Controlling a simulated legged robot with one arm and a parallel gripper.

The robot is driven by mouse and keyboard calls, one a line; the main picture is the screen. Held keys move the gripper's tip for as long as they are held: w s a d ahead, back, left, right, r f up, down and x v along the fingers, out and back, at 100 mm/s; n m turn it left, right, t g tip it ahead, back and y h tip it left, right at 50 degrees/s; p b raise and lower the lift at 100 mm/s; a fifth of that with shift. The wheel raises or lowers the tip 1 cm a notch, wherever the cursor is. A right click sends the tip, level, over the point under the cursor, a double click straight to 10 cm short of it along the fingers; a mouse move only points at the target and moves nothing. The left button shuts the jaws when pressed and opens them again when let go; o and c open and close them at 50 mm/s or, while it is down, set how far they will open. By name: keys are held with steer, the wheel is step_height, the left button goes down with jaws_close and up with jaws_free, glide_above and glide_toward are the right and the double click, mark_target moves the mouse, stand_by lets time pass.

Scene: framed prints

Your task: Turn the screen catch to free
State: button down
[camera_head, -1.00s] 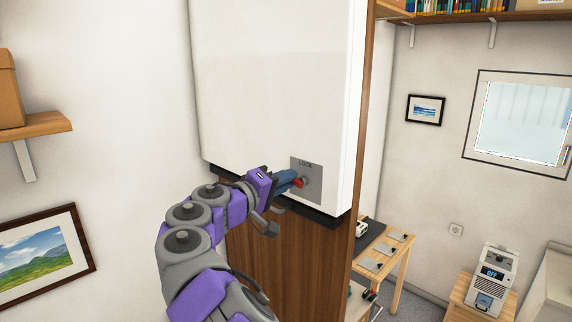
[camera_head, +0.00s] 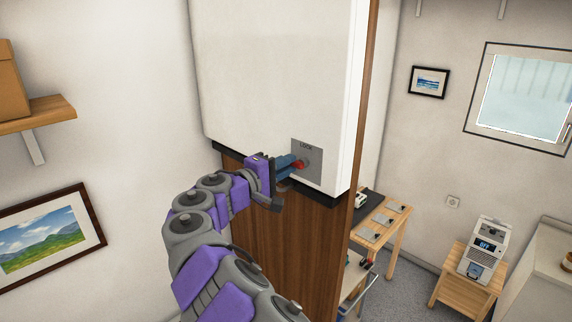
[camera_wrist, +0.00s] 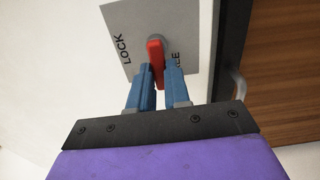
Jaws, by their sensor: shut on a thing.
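The screen catch is a red lever (camera_head: 298,165) on a grey plate (camera_head: 313,173) low on the white screen (camera_head: 275,75). LOCK is printed at the plate's top. In the wrist view the red lever (camera_wrist: 156,58) stands between LOCK and a partly hidden word ending in EE on the plate (camera_wrist: 180,20). It points toward my gripper, about midway between the words. My gripper (camera_head: 290,168) is shut on the lever from the left, its blue fingers (camera_wrist: 159,85) on either side of it.
A dark ledge (camera_head: 325,198) and brown wood panel (camera_head: 270,230) lie under the screen. A wooden shelf (camera_head: 45,115) with a box and a framed landscape (camera_head: 45,240) are on the left wall. A wooden table (camera_head: 388,225) stands behind at right.

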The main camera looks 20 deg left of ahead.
steer(key=shift+f, duration=0.15)
steer(key=c, duration=1.4)
jaws_free()
steer(key=shift+a, duration=0.1)
steer(key=o, duration=0.3)
steer(key=shift+w+a+f, duration=0.1)
steer(key=shift+w+a, duration=0.05)
steer(key=shift+a, duration=0.15)
steer(key=shift+d, duration=0.1)
steer(key=b+v, duration=0.2)
steer(key=v, duration=1.5)
steer(key=shift+a+f, duration=0.1)
steer(key=shift+a, duration=0.15)
steer(key=shift+a, duration=0.1)
